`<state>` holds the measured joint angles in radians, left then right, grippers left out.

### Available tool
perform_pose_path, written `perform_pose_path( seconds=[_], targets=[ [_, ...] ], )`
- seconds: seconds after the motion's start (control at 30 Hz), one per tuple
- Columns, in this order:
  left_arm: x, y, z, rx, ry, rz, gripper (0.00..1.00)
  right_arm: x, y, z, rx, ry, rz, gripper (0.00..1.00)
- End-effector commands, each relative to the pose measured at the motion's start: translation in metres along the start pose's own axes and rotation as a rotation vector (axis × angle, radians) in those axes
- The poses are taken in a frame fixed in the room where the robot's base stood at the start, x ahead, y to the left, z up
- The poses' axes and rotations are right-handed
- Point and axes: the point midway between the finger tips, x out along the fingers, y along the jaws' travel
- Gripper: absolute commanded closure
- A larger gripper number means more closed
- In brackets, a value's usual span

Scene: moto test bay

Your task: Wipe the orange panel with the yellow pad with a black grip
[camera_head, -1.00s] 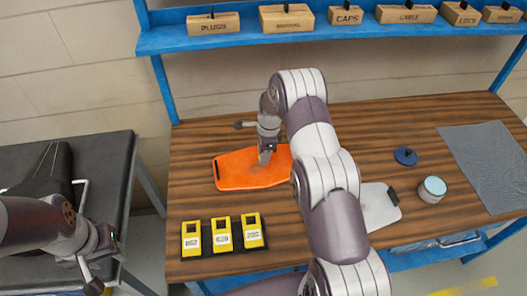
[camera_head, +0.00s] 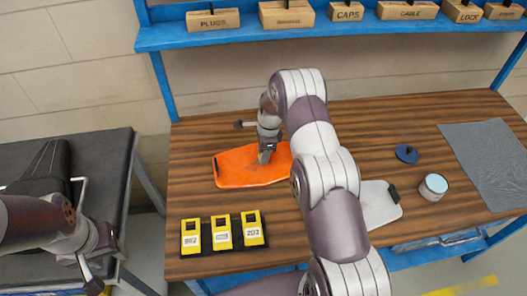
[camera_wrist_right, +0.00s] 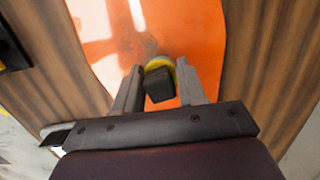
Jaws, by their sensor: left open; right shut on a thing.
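The orange panel (camera_head: 235,170) lies flat on the wooden bench in the head view, left of centre. It fills the upper middle of the right wrist view (camera_wrist_right: 195,35), where pale glossy patches show on it. My right gripper (camera_head: 265,156) is over the panel's right part. In the right wrist view my right gripper (camera_wrist_right: 158,88) is shut on the black grip of the yellow pad (camera_wrist_right: 158,62). The pad is mostly hidden behind the grip and appears to be at the panel's surface; contact cannot be told for sure. My left gripper (camera_head: 103,262) is open and empty, low at the left, away from the panel.
Several yellow devices (camera_head: 222,233) stand on a dark strip at the bench's front left. A pale board (camera_head: 378,206), a round tin (camera_head: 432,187), a blue lid (camera_head: 406,154) and a grey cloth (camera_head: 487,160) are to the right. Labelled boxes (camera_head: 286,15) line the blue shelf.

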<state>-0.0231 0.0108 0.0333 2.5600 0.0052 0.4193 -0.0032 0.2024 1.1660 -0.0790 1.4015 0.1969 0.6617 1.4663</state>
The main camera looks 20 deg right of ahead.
Motion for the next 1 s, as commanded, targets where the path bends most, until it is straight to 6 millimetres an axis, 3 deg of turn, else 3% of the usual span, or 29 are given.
perform_pose_path(
  seconds=[0.5, 0.8, 1.0],
  targets=[
    [0.005, 0.0, 0.001, 0.0, 0.0, 0.0, 0.57, 0.008, 0.0, 0.001, -0.001, 0.0, 0.0, 0.84],
    [0.002, 0.0, 0.0, 0.0, 0.0, 0.0, 0.57, 0.009, 0.002, 0.032, -0.003, 0.0, 0.0, 0.84],
    [0.002, 0.0, 0.0, 0.0, 0.0, 0.0, 0.57, 0.011, 0.003, 0.041, -0.001, 0.0, -0.001, 0.84]
  ],
)
